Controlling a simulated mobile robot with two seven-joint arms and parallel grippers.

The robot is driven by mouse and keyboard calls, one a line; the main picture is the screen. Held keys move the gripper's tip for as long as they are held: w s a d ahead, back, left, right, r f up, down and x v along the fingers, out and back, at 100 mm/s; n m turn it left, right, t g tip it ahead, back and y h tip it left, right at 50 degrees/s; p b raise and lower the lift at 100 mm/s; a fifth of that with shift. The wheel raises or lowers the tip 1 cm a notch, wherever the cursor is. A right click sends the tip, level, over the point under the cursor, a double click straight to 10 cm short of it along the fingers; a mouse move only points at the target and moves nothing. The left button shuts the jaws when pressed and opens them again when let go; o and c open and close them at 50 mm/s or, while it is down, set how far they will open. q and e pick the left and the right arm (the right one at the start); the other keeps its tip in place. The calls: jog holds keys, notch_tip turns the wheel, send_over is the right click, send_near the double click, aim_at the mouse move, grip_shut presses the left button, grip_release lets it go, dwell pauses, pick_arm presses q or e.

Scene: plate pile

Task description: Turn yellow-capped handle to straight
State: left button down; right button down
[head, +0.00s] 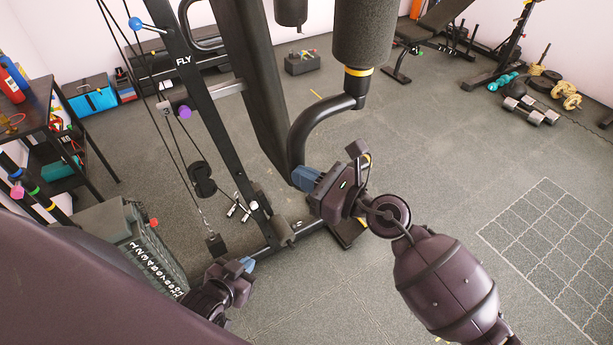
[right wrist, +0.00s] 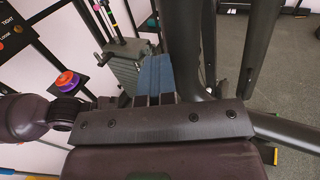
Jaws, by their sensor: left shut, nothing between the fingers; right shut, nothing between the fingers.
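The handle with the yellow band (head: 364,40) is a thick dark padded cylinder in the upper middle of the head view. The yellow band is at its lower end, where a black bar (head: 318,118) curves down and left. My right gripper (head: 303,178) is shut and empty, its blue fingertips at the lower end of that bar; I cannot tell if they touch it. In the right wrist view its shut fingers (right wrist: 153,76) are just left of a dark bar (right wrist: 185,45). My left gripper (head: 249,264) is shut and empty, low near the machine's base.
The machine's upright marked FLY (head: 183,62) and its cables stand left of the bar. A weight stack (head: 145,250) is at lower left. A black shelf (head: 45,115) stands at far left. Dumbbells (head: 530,110) lie at upper right.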

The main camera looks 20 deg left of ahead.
jog(key=s+d+b, duration=0.1)
jog(key=d, duration=0.9)
jog(key=shift+s+d+b, duration=0.2)
jog(key=shift+d+b, duration=0.15)
